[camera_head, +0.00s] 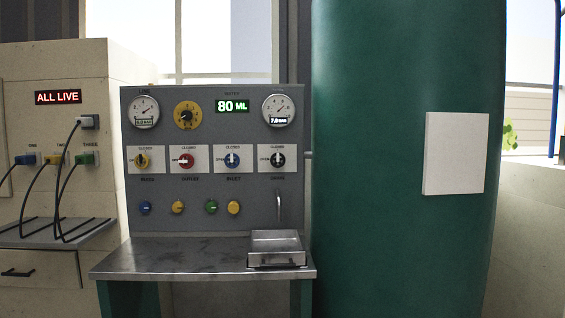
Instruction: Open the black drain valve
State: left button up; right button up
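The black drain valve (277,160) is the rightmost of the valves in a row on the grey panel. It is a small black knob on a white plate, with a "CLOSED" label above and an "OPEN" label to its left. Its pale handle looks upright, toward "CLOSED", though it is small in this view. Below it, a bent metal spout (279,206) stands over a metal tray (276,258) on the bench. Neither of my grippers is in view.
The grey panel (203,219) carries yellow (141,160), red (186,161) and blue (232,160) valves, two gauges and a green "80 ML" display (232,106). The metal bench (170,258) is mostly clear. A large green tank (385,235) stands right; cabled plugs hang left.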

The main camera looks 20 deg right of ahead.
aim_at(277, 160)
jog(key=u, duration=0.25)
jog(key=i, duration=1.15)
jog(key=z, duration=0.2)
